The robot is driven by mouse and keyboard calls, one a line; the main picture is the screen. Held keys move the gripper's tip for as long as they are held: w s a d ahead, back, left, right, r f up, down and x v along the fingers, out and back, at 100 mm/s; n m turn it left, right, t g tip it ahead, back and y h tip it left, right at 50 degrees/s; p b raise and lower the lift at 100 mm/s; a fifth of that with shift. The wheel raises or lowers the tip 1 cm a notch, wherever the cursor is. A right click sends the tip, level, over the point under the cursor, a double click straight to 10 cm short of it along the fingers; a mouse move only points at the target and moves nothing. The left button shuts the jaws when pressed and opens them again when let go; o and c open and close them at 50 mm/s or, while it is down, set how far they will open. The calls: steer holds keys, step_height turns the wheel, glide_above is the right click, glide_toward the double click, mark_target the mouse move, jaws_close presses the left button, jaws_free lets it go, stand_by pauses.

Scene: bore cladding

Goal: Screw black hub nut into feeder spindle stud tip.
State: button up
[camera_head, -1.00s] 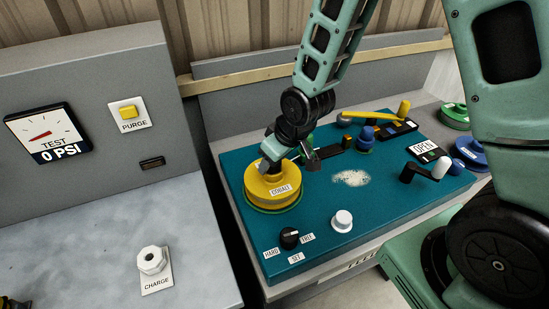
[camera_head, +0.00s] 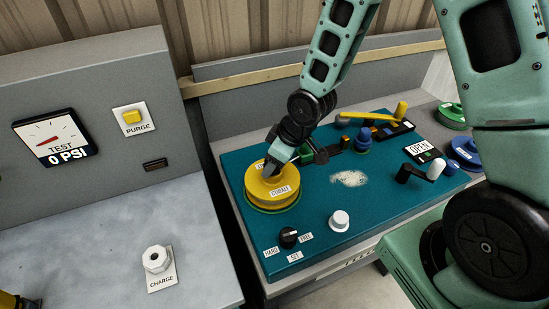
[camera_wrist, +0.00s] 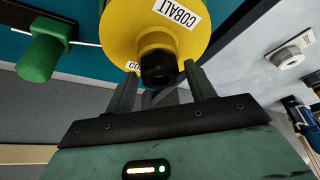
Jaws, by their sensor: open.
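The black hub nut (camera_wrist: 158,68) sits at the centre of the yellow COBALT drum (camera_wrist: 118,40), on its raised yellow hub. In the head view the drum (camera_head: 283,199) stands at the left of the teal panel. The nut is hidden there behind my gripper (camera_head: 274,163), which is low over the drum's top. In the wrist view my gripper (camera_wrist: 161,76) is open, with one finger on each side of the nut. Gaps show between the fingers and the nut, so it is not gripped. The spindle stud tip is hidden; I cannot tell how far the nut sits on it.
On the teal panel (camera_head: 270,235) are a white knob (camera_head: 339,221), a black selector (camera_head: 288,237), a white-tipped crank (camera_head: 420,172) and a blue knob (camera_head: 362,140). A green knob (camera_wrist: 42,58) shows in the wrist view. The grey bench (camera_head: 95,235) is left, with a white CHARGE fitting (camera_head: 156,259).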

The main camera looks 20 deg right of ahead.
steer(key=shift+r+n+p, duration=0.2)
steer(key=shift+n+p, duration=0.2)
steer(key=shift+p, duration=0.5)
steer(key=shift+f+n+y, duration=0.2)
steer(key=shift+n+y, duration=0.1)
steer(key=shift+n, duration=0.2)
steer(key=shift+d+r+n+g+p, duration=0.15)
steer(key=shift+n+g+p, duration=0.25)
steer(key=shift+p, duration=0.65)
steer(key=shift+n, duration=0.3)
steer(key=shift+f, duration=0.2)
steer(key=shift+r+n+p, duration=0.3)
steer(key=shift+n+p, duration=0.2)
steer(key=shift+p, duration=0.55)
steer(key=shift+n+g+y+p, duration=0.3)
steer(key=shift+p, duration=0.05)
steer(key=shift+w+f, duration=0.1)
steer(key=shift+f, duration=0.2)
